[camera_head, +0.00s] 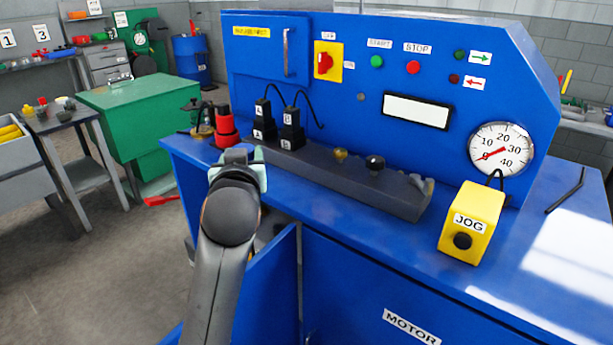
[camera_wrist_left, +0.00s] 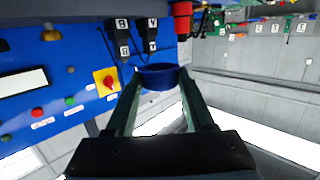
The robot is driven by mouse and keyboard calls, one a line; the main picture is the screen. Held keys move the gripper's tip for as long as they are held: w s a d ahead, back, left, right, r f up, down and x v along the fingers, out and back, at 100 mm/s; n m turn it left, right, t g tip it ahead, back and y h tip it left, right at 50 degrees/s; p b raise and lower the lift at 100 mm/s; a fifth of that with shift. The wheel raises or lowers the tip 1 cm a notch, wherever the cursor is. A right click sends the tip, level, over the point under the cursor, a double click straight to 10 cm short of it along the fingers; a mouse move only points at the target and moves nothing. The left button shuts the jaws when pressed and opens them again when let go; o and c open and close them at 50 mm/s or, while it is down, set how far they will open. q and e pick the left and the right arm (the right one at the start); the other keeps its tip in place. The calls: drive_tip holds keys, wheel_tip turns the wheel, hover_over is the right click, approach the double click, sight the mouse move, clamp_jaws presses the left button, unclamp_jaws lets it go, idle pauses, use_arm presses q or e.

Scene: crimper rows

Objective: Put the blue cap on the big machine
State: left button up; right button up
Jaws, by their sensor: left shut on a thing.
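The blue cap (camera_wrist_left: 158,76) is a short round ring held between the two fingers of my left gripper (camera_wrist_left: 157,80) in the left wrist view. In the head view my left gripper (camera_head: 240,165) is over the left front part of the big blue machine (camera_head: 270,75), and the cap cannot be made out there. The gripper is in front of the black lettered connectors (camera_head: 290,130) and the red stacked piece (camera_head: 226,125). The left wrist view shows the machine's panel (camera_wrist_left: 70,85) upside down. My right gripper is not in view.
A dark rail with knobs (camera_head: 350,180) runs along the machine's ledge. A yellow JOG box (camera_head: 472,222) and a gauge (camera_head: 500,150) are at the right. Black cables loop above the connectors. A green cabinet (camera_head: 140,115) and a grey cart (camera_head: 65,120) stand at the left.

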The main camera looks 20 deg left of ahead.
use_arm(q)
drive_tip(key=w+d+f, duration=0.4)
drive_tip(key=w+d, duration=0.2)
hover_over(305, 199)
drive_tip(key=f, duration=0.5)
drive_tip(key=shift+s+a, duration=0.2)
wheel_tip(305, 199, down, 3)
drive_tip(key=shift+w+d+f+p, duration=0.1)
drive_tip(key=shift+w+f+p, duration=0.1)
drive_tip(key=shift+p, duration=0.3)
drive_tip(key=shift+f, duration=0.2)
drive_tip(key=o, duration=1.3)
drive_tip(key=shift+r, duration=0.1)
